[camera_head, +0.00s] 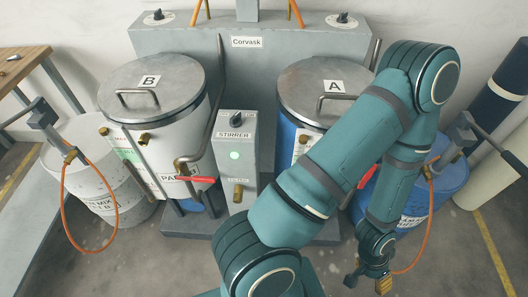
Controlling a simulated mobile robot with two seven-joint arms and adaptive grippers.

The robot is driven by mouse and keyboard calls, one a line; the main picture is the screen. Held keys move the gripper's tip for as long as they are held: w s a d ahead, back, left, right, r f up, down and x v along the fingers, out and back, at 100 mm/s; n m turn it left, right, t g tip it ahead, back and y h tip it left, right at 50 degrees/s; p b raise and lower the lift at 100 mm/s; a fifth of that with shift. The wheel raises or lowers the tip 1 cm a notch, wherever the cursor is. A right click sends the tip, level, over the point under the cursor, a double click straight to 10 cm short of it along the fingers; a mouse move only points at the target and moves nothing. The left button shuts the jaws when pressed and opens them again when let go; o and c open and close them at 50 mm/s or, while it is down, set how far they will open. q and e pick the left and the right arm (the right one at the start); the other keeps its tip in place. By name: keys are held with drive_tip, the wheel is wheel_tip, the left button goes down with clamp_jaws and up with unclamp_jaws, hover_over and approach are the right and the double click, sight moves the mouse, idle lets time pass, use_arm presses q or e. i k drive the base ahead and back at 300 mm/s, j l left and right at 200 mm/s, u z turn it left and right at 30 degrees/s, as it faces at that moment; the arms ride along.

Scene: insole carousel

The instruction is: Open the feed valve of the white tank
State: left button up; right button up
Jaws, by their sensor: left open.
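The white tank (179,168), lidded and marked B, stands left of centre. Its feed valve (181,166) is low on its front right, with a red lever (196,179) pointing sideways to the right. My arm crosses the right half of the view and hides much of the blue tank (287,132), marked A. A second red lever (368,177) shows partly behind my arm. My left gripper (367,284) hangs at the lower right, open and empty, well away from the white tank's valve. My right gripper is not in view.
The stirrer box (236,150) with a green light stands between the tanks, close right of the white tank's lever. A white drum (92,185) with an orange hose stands left; a blue drum (440,190) stands right. Floor in front of the white tank is clear.

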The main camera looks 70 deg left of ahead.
sight(180, 176)
drive_tip(key=u, duration=3.1)
